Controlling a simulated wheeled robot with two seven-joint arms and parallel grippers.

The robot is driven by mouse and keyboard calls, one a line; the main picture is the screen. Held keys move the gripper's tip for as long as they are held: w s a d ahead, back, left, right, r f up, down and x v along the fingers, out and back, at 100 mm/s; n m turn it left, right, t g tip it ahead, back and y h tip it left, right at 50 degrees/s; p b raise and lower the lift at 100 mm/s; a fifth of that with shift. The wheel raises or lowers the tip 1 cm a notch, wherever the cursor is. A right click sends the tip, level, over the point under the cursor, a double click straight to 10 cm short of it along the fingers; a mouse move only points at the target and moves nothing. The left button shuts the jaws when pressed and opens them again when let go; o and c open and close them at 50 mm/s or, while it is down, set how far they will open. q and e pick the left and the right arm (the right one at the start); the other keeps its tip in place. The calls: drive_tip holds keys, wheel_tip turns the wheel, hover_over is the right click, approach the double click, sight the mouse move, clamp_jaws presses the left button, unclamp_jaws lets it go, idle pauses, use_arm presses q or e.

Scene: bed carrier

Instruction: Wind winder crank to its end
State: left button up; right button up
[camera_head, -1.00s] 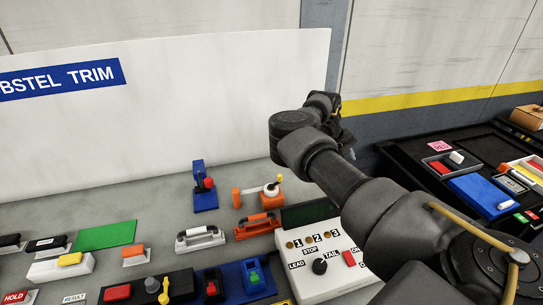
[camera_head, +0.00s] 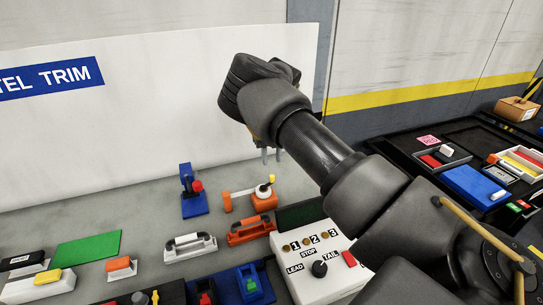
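The winder (camera_head: 264,201) is an orange device on the grey bench, with an orange arm reaching to its left. Its crank (camera_head: 263,190) is a pale disc on top with a small upright yellow knob (camera_head: 271,179). My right gripper (camera_head: 271,156) points down in front of the white panel and appears just above the yellow knob, apart from it. Its two grey fingertips show with a gap and nothing between them. The upper part of the gripper is hidden behind my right arm. My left gripper is not in view.
A blue stand with a red knob (camera_head: 194,192) is left of the winder. A white control box (camera_head: 318,266) is front right. A black table (camera_head: 436,197) stands at right.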

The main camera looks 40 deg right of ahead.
sight(272, 176)
wheel_tip(272, 176, down, 5)
drive_tip(key=b, duration=0.3)
drive_tip(key=shift+r, duration=0.2)
drive_tip(key=shift+f+b, duration=0.45)
drive_tip(key=shift+f, duration=0.75)
drive_tip(key=shift+c, duration=0.2)
drive_tip(key=c, duration=0.5)
